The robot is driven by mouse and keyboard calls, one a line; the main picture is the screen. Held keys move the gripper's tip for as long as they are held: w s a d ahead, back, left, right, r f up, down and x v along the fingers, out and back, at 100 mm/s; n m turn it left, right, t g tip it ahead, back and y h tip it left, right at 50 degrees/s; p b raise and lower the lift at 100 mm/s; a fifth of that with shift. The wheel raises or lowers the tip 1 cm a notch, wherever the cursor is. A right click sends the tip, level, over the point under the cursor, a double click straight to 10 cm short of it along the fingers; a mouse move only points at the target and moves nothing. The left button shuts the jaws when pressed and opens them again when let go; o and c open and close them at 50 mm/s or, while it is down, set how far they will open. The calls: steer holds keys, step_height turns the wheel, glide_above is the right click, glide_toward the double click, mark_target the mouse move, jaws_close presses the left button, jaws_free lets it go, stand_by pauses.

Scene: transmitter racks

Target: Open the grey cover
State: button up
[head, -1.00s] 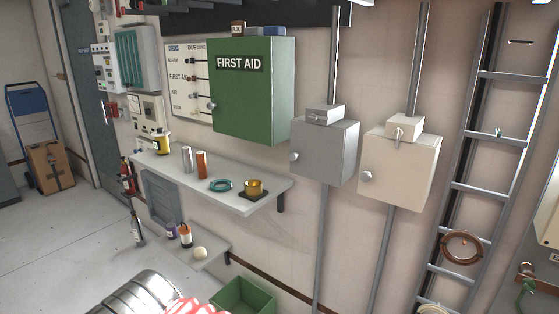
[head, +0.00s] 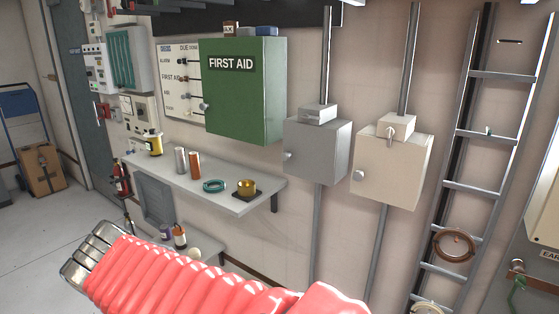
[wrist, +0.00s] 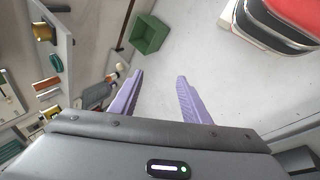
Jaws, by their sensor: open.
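A grey wall box (head: 317,150) hangs right of the green first aid cabinet in the head view. Its front cover is shut, with a small round knob (head: 287,155) at the left edge. A smaller grey block sits on its top. My gripper (wrist: 160,75) shows in the wrist view as two purple fingers, spread apart with nothing between them. It points toward bare floor, well away from the grey box. The fingers do not show in the head view, where my red-sleeved arm crosses the bottom.
A cream box (head: 393,165) hangs right of the grey one, then a ladder (head: 489,130). The green first aid cabinet (head: 245,95) is to the left. A shelf (head: 235,204) with cans and a brass cup (head: 247,187) juts out below it. A green bin (wrist: 149,34) stands on the floor.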

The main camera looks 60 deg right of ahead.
steer(key=w+d+r+n+g+h, duration=0.1)
steer(key=d+r+n+g+h, duration=0.2)
steer(key=d, duration=0.9)
steer(key=w+d+r+n+g+h, duration=0.2)
steer(key=d+r+n+h, duration=0.15)
steer(key=d, duration=0.85)
steer(key=n+h, duration=0.6)
steer(key=n, duration=0.1)
glide_toward(284, 157)
steer(key=shift+m+g, duration=0.25)
steer(key=shift+g, duration=0.15)
steer(key=shift+w+a+f, duration=0.1)
steer(key=shift+w+a, duration=0.15)
steer(key=shift+a, duration=0.7)
steer(key=shift+w+a+r, duration=0.1)
steer(key=shift+w+a, duration=0.1)
steer(key=shift+a, duration=0.75)
steer(key=shift+w+a+f, duration=0.1)
steer(key=shift+w+a, duration=0.15)
steer(key=shift+a, duration=0.75)
steer(key=d, duration=0.4)
steer(key=s+d, duration=0.1)
steer(key=d, duration=0.4)
steer(key=s+d, duration=0.1)
steer(key=d, duration=0.3)
steer(key=shift+d, duration=0.3)
steer(key=shift+c, duration=0.5)
jaws_close()
